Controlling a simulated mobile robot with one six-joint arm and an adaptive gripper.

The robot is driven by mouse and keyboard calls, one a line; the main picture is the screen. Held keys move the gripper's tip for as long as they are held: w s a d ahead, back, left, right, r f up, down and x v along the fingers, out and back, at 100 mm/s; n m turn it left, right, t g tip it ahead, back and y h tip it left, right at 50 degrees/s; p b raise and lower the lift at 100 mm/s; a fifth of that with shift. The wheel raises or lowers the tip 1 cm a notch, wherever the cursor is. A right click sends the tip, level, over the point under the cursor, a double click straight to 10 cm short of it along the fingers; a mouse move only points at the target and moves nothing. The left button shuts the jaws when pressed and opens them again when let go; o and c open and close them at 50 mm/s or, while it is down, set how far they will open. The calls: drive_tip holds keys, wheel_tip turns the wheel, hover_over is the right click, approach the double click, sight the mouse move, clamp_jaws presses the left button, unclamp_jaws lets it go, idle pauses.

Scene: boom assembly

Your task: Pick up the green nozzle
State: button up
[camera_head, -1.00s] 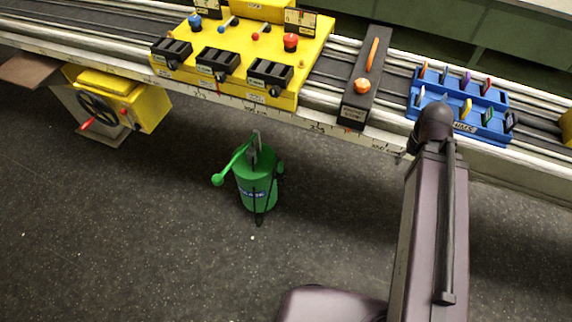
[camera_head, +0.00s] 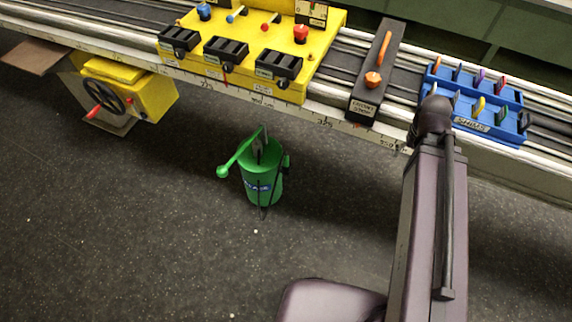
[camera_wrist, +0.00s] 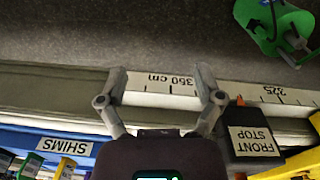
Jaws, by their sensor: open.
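A green can (camera_head: 262,183) with a blue-and-white label stands on the floor in the head view. A green bar (camera_head: 238,156) with a round knob sticks out of its top to the left, with a grey piece beside it. I cannot tell which part is the green nozzle. The green can also shows at the top right of the wrist view (camera_wrist: 283,22), cut off by the edge. My gripper (camera_wrist: 161,76) is open and empty in the wrist view, over the rail's scale edge, left of the can. In the head view my arm hides it.
A yellow block (camera_head: 318,50) with black slots and knobs, a dark front stop (camera_head: 368,92) with orange parts, and a blue shims tray (camera_head: 514,97) sit on the rail. A yellow box with a handwheel (camera_head: 150,98) is below at left. The floor around the can is clear.

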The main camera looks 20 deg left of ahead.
drive_tip(key=w+a+f+n+t+h+b, duration=0.1)
drive_tip(key=w+a+f+n+h+b, duration=0.2)
drive_tip(key=f+b, duration=0.4)
drive_tip(key=w+a+f+n+t+b, duration=0.1)
drive_tip(key=w+a+f+n+b, duration=0.1)
drive_tip(key=a+f+n+b, duration=0.4)
drive_tip(key=n+t+h+b, duration=0.2)
drive_tip(key=n+t+b, duration=0.8)
drive_tip(key=n+b, duration=2.05)
approach(284, 162)
drive_tip(key=s+m+b, duration=0.2)
drive_tip(key=m+b, duration=0.7)
drive_tip(key=b, duration=0.1)
drive_tip(key=shift+a+r+t, duration=0.25)
drive_tip(key=shift+a+t, duration=0.05)
drive_tip(key=shift+a, duration=0.1)
drive_tip(key=b+x, duration=0.3)
drive_tip(key=x, duration=0.4)
drive_tip(key=shift+w+f, duration=0.1)
drive_tip(key=shift+f, duration=0.1)
drive_tip(key=shift+w+d+f, duration=0.15)
drive_tip(key=shift+w+d, duration=0.1)
drive_tip(key=shift+w, duration=0.3)
